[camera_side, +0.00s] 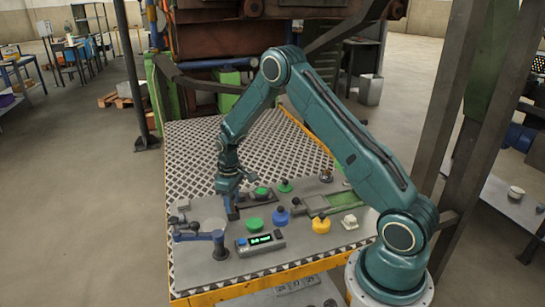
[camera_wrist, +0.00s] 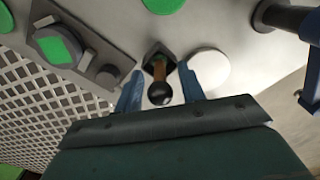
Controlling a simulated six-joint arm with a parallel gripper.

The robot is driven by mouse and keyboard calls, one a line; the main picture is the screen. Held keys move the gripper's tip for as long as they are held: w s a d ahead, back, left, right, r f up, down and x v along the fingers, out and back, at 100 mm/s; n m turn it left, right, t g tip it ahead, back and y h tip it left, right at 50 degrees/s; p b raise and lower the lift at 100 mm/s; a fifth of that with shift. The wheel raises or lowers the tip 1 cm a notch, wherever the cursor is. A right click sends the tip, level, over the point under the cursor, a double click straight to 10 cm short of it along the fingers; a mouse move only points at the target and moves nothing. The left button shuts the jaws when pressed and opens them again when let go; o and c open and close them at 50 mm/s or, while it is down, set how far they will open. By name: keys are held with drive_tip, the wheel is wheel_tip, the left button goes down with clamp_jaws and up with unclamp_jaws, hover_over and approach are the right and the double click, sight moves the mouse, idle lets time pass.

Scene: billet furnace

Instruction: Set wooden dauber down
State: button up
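The wooden dauber (camera_wrist: 159,76) shows in the wrist view as a short brown wooden stem with a round black knob at its near end. Its far end meets a small dark square piece on the grey bench top. My gripper (camera_wrist: 160,82) has its two blue fingers on either side of the stem, with a visible gap on both sides. It looks open around the dauber, not clamped on it. In the side view my gripper (camera_side: 231,203) points down low over the bench, and I cannot make out the dauber there.
A pale disc (camera_wrist: 208,70) lies close to the right finger. A dark fixture with a green pad (camera_wrist: 58,46) stands to the left. In the side view, a display box (camera_side: 261,243), a yellow knob (camera_side: 320,225), a blue knob (camera_side: 281,217) and a blue-grey bracket (camera_side: 204,237) crowd the bench.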

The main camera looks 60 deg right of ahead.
drive_tip(key=shift+r, duration=0.15)
wheel_tip(320, 180, up, 11)
drive_tip(key=shift+f, duration=0.15)
drive_tip(key=shift+r, duration=0.7)
idle(0.6)
drive_tip(key=shift+r, duration=0.2)
drive_tip(key=s+a+r+t, duration=0.1)
drive_tip(key=s+a+r, duration=0.45)
drive_tip(key=r, duration=0.25)
drive_tip(key=s+a+r+t, duration=0.2)
drive_tip(key=s+a+r, duration=0.2)
drive_tip(key=s+r, duration=0.35)
drive_tip(key=s+a+r+m+t, duration=0.1)
drive_tip(key=s+a, duration=0.1)
drive_tip(key=s, duration=0.6)
drive_tip(key=s+a+r+t, duration=0.1)
drive_tip(key=s+a, duration=0.2)
drive_tip(key=s, duration=0.6)
drive_tip(key=shift+a+m+t, duration=0.2)
drive_tip(key=shift+m+t, duration=0.1)
drive_tip(key=shift+m, duration=0.1)
